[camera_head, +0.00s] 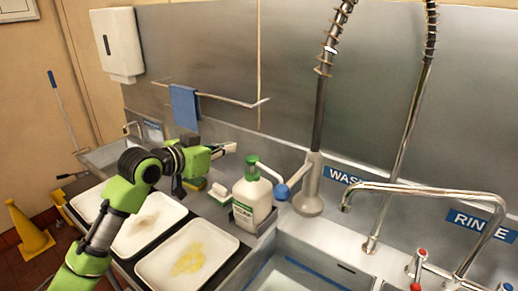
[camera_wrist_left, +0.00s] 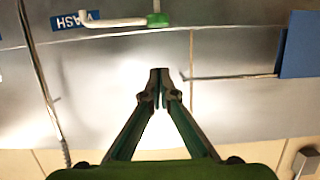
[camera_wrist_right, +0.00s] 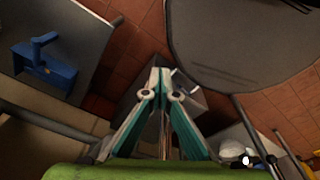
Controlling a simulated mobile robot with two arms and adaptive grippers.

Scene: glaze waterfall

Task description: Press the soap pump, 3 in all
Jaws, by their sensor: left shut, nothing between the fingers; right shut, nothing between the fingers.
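The soap pump bottle (camera_head: 252,205) is white with a label and a green pump head (camera_head: 252,167). It stands upright at the back edge of the sink counter. The green pump head also shows at the top of the left wrist view (camera_wrist_left: 158,19), beside a pale nozzle. My left gripper (camera_head: 230,148) is shut and empty, just left of and slightly above the pump head, apart from it. My right gripper (camera_wrist_right: 160,75) is shut and empty; it shows only in the right wrist view, away from the bottle.
Pale trays (camera_head: 188,256) with food residue lie left of the bottle. A tall spray faucet (camera_head: 310,190) stands close on its right. A blue cloth (camera_head: 184,106) hangs on a rail behind my left arm. A yellow cone (camera_head: 30,232) stands on the floor.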

